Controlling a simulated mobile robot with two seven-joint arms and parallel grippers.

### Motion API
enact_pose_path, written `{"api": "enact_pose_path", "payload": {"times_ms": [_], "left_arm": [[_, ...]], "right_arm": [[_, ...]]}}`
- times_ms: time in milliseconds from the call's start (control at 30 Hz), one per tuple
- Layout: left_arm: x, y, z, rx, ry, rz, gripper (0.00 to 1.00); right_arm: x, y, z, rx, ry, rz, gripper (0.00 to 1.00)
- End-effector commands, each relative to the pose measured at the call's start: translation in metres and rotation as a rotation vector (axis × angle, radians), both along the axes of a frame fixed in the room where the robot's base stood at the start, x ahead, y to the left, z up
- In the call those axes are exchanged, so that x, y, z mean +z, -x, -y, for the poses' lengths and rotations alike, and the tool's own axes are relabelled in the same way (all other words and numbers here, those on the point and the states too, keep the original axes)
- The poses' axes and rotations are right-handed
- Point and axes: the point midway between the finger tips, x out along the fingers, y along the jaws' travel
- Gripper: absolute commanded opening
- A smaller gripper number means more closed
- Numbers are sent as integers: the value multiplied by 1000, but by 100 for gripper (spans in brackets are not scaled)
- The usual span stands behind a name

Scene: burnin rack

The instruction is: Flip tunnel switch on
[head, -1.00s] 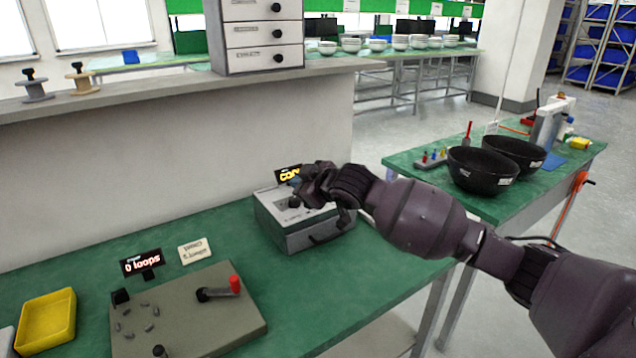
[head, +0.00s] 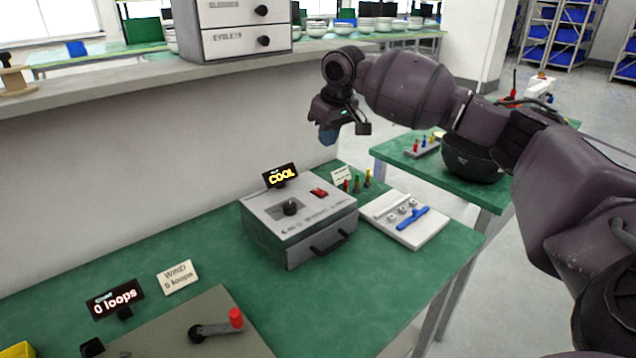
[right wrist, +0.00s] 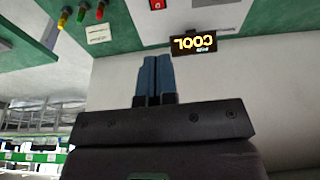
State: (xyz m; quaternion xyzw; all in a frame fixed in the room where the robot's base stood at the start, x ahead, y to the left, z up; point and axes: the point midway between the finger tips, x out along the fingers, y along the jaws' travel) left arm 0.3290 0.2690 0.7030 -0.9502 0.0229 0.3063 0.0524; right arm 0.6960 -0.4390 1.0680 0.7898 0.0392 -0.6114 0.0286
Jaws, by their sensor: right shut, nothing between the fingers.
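The tunnel box (head: 300,222) is a grey metal case with a front handle on the green table. The red switch (right wrist: 157,4) is at the top edge there, and the upside-down display (right wrist: 193,43) is beyond the fingertips. My left gripper is not in view.
A white board with a blue bar (head: 412,220) lies right of the box. Small coloured pegs (head: 357,182) stand behind it. A crank board (head: 180,325) with a "0 loops" display (head: 114,299) is at the front left. A wall with a ledge (head: 130,90) runs behind.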

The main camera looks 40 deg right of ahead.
Motion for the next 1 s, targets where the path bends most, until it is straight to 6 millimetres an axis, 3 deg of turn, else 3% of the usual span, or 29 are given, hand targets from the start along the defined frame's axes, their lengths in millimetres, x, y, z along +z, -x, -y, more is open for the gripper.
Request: {"api": "enact_pose_path", "payload": {"times_ms": [200,567,1000], "left_arm": [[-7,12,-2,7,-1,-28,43],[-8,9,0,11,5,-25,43],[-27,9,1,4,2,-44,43]], "right_arm": [[-1,3,1,-20,4,-20,0],[-8,1,1,-19,4,-20,0],[-79,-15,0,-19,5,-26,0]]}}
